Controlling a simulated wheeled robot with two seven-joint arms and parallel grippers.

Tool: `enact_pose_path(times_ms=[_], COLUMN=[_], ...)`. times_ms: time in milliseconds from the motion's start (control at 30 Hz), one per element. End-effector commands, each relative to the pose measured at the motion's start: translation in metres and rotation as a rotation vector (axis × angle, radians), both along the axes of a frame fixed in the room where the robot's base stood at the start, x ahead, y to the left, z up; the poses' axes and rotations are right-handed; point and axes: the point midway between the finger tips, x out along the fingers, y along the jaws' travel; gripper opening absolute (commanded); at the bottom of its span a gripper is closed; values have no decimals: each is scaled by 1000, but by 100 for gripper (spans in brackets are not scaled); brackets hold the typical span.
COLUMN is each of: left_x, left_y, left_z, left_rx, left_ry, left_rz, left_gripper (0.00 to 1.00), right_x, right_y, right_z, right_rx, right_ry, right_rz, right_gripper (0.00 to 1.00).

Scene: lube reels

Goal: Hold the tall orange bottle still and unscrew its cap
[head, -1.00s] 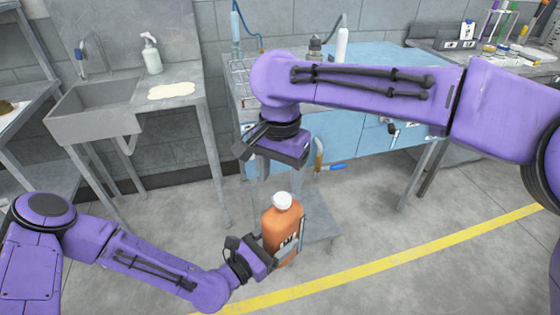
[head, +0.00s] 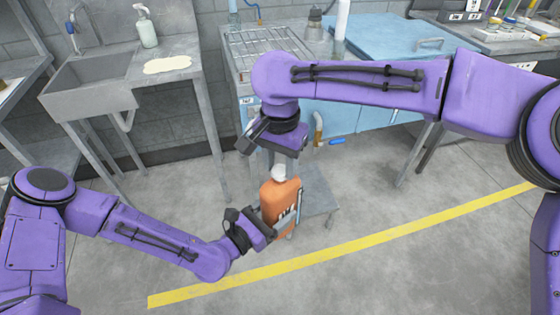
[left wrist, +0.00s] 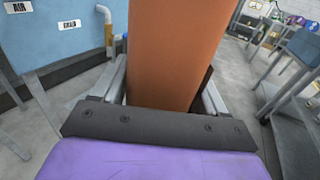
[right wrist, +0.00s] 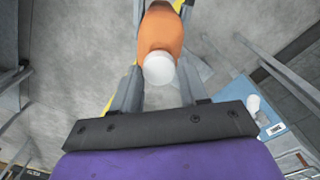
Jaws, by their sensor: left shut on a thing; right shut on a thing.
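The tall orange bottle (head: 279,202) is upright, low in the middle of the head view. My left gripper (head: 283,222) is shut around its body from the left; the left wrist view shows the orange side (left wrist: 172,50) between the fingers. The white cap (head: 278,173) is on top of the bottle. My right gripper (head: 284,165) points down from above and is shut on the cap; the right wrist view shows the cap (right wrist: 159,68) between its fingers. The bottle's base is partly hidden by the left gripper.
A low grey stool (head: 318,190) is behind and beside the bottle. A blue bench (head: 360,120) stands at the back, with a grey sink (head: 90,85) on the left. A yellow line (head: 400,232) crosses the open floor.

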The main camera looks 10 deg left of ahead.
Motion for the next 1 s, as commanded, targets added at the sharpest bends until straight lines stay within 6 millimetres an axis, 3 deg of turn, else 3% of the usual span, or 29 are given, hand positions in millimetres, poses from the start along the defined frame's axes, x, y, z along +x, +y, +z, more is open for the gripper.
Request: enact_pose_path(times_ms=[133, 233, 900, 1000], left_x=[-4, -4, -3, -4], left_y=[-6, -6, -5, -5], left_z=[3, 3, 3, 3], left_rx=[7, 7, 4, 4], left_ry=[-14, -14, -11, -11], left_rz=[-22, -23, -18, -18], left_gripper=[0, 0, 0, 0], right_x=[-2, -2, 0, 2], right_y=[5, 4, -1, -2], right_z=[2, 3, 3, 4], right_rx=[8, 17, 39, 34], right_ry=[-2, -2, 18, 22], right_rz=[173, 422, 2666, 2837], right_gripper=[7, 7, 3, 3])
